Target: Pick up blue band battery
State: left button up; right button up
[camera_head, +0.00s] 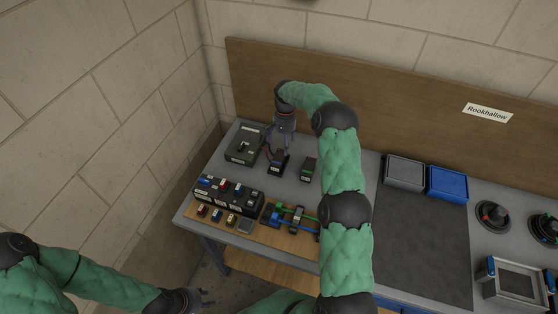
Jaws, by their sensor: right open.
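My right gripper (277,153) points down at the back left of the grey table, with its open fingers around or just above a small dark block (277,168). This block seems to show some blue and a pale label, so it may be the blue band battery. The gripper partly hides it, and I cannot tell whether the fingers touch it. A similar dark block with a green top (308,168) stands to its right. My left gripper (200,298) is low at the left, off the table. Its fingers are too small to read.
A dark green box (245,145) stands left of the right gripper. In front are a black rack (229,195) of coloured pieces and a green and blue tube chassis (291,217). Grey (405,171) and blue (447,182) bins stand behind a clear dark mat (425,235).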

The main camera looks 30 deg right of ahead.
aim_at(281, 157)
jog(key=f, duration=0.3)
jog(key=shift+s+a+f, duration=0.25)
jog(key=shift+w+a+f+p, duration=0.1)
jog(key=shift+a+f+p, duration=0.1)
jog(key=shift+f, duration=1.3)
jog(key=shift+a+f+p, duration=0.1)
jog(key=shift+f+p, duration=0.05)
jog(key=shift+f, duration=1.3)
jog(key=shift+w+d+r, duration=0.1)
jog(key=c, duration=1.8)
